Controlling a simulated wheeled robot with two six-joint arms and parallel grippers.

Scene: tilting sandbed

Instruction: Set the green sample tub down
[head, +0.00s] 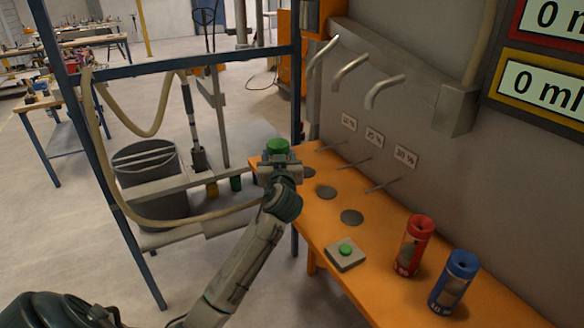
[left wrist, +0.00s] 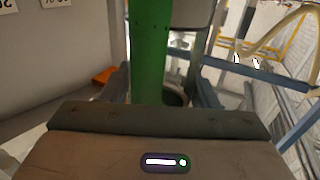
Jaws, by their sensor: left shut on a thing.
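The green sample tub (head: 277,146) shows its round green top above my left gripper (head: 279,172), which is shut on it. In the left wrist view the tub (left wrist: 151,50) rises as a tall green cylinder between the fingers. In the head view the gripper is at the far left end of the orange bench (head: 330,231). The gripper hides the tub's lower part, so I cannot tell whether its base touches anything. My right gripper is not in view.
Dark round discs (head: 352,217) mark the bench. A box with a green button (head: 345,253), a red tub (head: 413,245) and a blue tub (head: 454,282) stand nearer. Bent pipes (head: 384,91) jut from the wall. A blue frame (head: 190,62) and grey bin (head: 150,180) are left.

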